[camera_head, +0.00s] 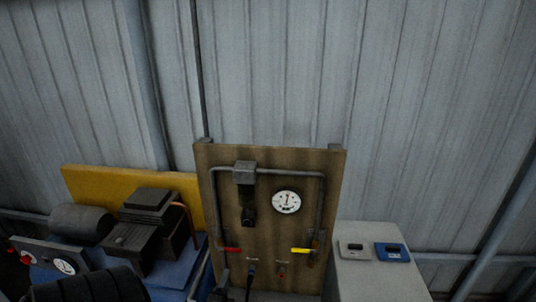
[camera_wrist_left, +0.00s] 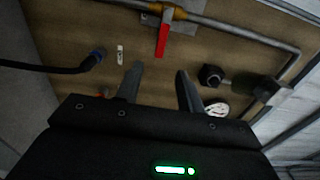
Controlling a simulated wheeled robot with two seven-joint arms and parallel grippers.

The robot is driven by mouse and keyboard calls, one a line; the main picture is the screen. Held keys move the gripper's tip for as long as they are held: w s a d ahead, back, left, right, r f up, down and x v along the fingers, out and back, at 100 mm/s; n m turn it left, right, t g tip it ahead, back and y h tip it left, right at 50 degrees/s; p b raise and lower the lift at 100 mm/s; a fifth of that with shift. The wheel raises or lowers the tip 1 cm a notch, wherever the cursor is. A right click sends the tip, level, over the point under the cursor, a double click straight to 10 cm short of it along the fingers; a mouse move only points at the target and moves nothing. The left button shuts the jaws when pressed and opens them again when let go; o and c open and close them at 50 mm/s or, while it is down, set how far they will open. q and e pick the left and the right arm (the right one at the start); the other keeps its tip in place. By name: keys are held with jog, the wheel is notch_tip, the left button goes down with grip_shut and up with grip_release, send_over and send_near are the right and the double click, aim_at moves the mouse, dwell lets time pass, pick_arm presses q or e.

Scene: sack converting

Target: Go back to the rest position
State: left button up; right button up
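My left gripper (camera_wrist_left: 158,76) shows in the left wrist view. Its two dark fingers are spread apart with nothing between them, in front of the brown board (camera_wrist_left: 80,20). The red valve handle (camera_wrist_left: 163,40) shows just beyond the fingertips, and the fingers look apart from it. In the head view the board (camera_head: 225,200) stands upright, and a small dark shape at its lower left edge seems to be part of my left gripper (camera_head: 222,281). My right gripper is in neither view.
The board carries a gauge (camera_head: 287,202), pipes, a red handle (camera_head: 230,250), a yellow handle (camera_head: 301,250) and a black hose plug (camera_head: 252,262). Machinery on a blue base (camera_head: 170,275) stands left. A grey cabinet (camera_head: 370,280) with two small devices stands right.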

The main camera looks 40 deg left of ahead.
pick_arm(q)
jog(key=s+d+f+n+g+h, duration=0.2)
jog(key=s+d+f, duration=0.1)
jog(key=f, duration=0.5)
jog(key=s+d+f+n+g+h, duration=0.2)
jog(key=s+f, duration=0.1)
jog(key=f, duration=0.6)
jog(key=s+d+f+n+g+h, duration=0.2)
jog(key=d+f, duration=0.1)
jog(key=f, duration=0.5)
jog(key=s+d+f+n+g+h+b, duration=0.1)
jog(key=s+d+f+g+h, duration=0.1)
jog(key=s+d+f, duration=0.5)
jog(key=s+d+f+n+g+h, duration=0.1)
jog(key=s+d+f+g+h, duration=0.2)
jog(key=s, duration=1.1)
jog(key=d+f+g, duration=0.2)
jog(key=d+f, duration=0.2)
jog(key=f, duration=0.2)
jog(key=shift+s+b, duration=0.25)
jog(key=shift+b, duration=0.1)
